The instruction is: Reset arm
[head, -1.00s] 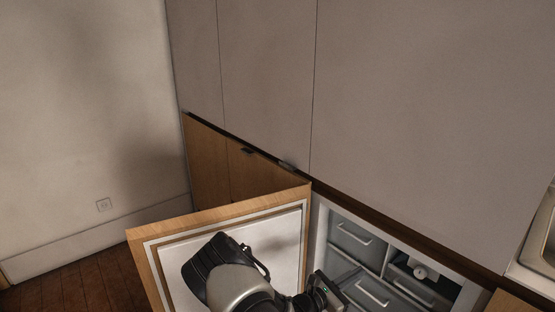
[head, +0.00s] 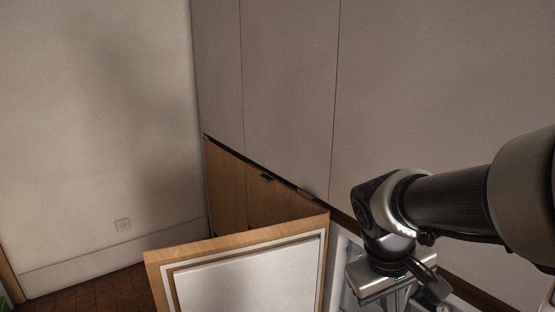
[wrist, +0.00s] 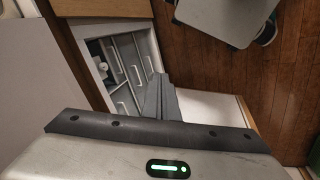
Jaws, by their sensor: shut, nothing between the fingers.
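My gripper (wrist: 160,98) shows in the wrist view with its dark fingers together and nothing between them. In the head view my arm reaches in from the right edge and the gripper body hangs in front of the open fridge compartment; the fingertips are hard to make out there. The fridge door (head: 252,281), wood-edged with a white inner panel, stands wide open at the bottom of the head view, left of my gripper. The wrist view shows the compartment's grey drawers (wrist: 127,62) beyond the fingers, and the door's white panel (wrist: 213,113) to their right.
Tall grey cabinet fronts (head: 285,90) fill the back, with lower wooden fronts (head: 228,185) beneath.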

